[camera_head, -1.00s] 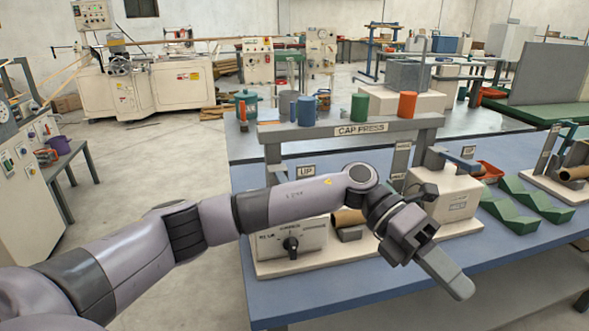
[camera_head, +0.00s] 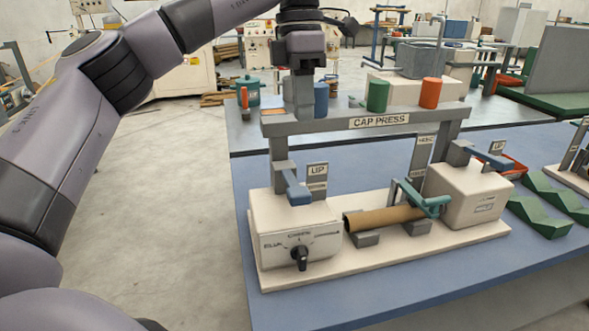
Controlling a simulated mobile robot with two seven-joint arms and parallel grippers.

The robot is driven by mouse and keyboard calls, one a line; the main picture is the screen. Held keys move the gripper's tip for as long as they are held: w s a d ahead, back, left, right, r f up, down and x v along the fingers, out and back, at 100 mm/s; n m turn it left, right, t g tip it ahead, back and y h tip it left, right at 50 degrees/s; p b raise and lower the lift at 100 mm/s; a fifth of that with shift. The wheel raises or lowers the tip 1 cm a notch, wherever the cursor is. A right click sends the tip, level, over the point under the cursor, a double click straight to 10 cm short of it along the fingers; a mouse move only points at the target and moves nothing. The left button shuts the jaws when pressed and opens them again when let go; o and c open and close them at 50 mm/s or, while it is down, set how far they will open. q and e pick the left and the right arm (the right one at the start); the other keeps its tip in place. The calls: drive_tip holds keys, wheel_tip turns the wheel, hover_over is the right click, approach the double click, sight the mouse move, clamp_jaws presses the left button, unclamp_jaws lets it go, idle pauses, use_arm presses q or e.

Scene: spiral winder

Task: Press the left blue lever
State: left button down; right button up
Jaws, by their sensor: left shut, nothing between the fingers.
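The cap press (camera_head: 378,121) stands on a blue table. Its left blue lever (camera_head: 297,192) is on the left white housing, beside an UP label (camera_head: 317,169). A right blue lever (camera_head: 468,150) is on the right white housing. My left gripper (camera_head: 303,113) points straight down, shut and empty, above the left lever and around the left end of the press's top beam. In this view its tips overlap the beam; I cannot tell whether they touch it. My right gripper is not in view.
A brown tube (camera_head: 384,218) lies on grey supports between the housings, under a teal clamp (camera_head: 420,199). A black knob (camera_head: 299,256) is on the left housing. Blue (camera_head: 321,99), green (camera_head: 377,96) and orange (camera_head: 430,93) cylinders show behind the beam.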

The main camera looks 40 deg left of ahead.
use_arm(q)
drive_tip(key=shift+s+a+r, duration=0.1)
drive_tip(key=shift+a+r, duration=0.55)
drive_tip(key=shift+a, duration=0.25)
drive_tip(key=b, duration=0.4)
hover_over(297, 190)
drive_tip(key=f, duration=0.5)
drive_tip(key=a+f, duration=0.1)
drive_tip(key=f, duration=0.2)
drive_tip(key=shift+w, duration=0.35)
drive_tip(key=f, duration=0.5)
drive_tip(key=shift+s+d, duration=0.25)
drive_tip(key=shift+d, duration=0.05)
drive_tip(key=shift+d+f, duration=0.1)
drive_tip(key=shift+f, duration=0.35)
